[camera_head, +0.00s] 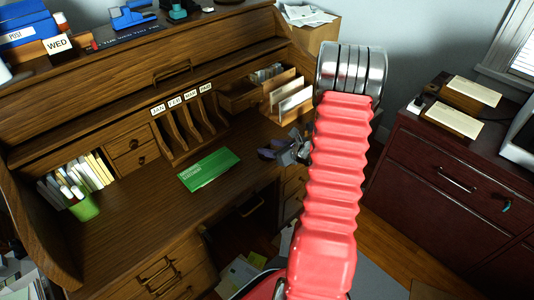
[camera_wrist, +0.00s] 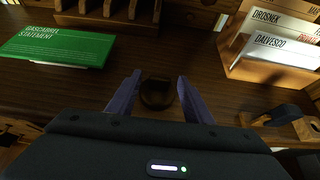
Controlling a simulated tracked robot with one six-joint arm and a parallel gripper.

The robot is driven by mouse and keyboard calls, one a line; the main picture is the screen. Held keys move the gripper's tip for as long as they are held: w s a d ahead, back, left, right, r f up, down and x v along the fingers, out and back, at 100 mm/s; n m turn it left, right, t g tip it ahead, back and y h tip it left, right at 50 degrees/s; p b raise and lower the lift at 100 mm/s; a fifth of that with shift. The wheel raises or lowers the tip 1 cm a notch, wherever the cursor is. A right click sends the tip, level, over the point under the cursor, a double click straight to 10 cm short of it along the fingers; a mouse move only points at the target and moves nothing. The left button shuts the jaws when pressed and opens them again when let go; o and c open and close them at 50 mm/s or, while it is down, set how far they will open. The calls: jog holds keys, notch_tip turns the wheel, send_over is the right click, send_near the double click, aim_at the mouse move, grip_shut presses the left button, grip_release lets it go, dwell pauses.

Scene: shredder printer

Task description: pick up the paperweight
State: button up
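A small dark, rounded object (camera_wrist: 157,93), which looks like the paperweight, sits on the wooden desk in the wrist view. It lies between the two bluish fingers of my gripper (camera_wrist: 158,98). The fingers are open, one on each side of it, with a gap to each visible. In the head view my gripper (camera_head: 275,152) is low over the right part of the desk, partly behind my red arm. I cannot make out the paperweight in the head view.
A green statement envelope (camera_head: 209,169) lies left of my gripper. A letter holder (camera_head: 290,100) with envelopes stands behind. A wooden-based dark item (camera_wrist: 280,116) is close on the right in the wrist view.

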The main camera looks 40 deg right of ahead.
grip_shut()
dwell(0.3)
dwell(0.3)
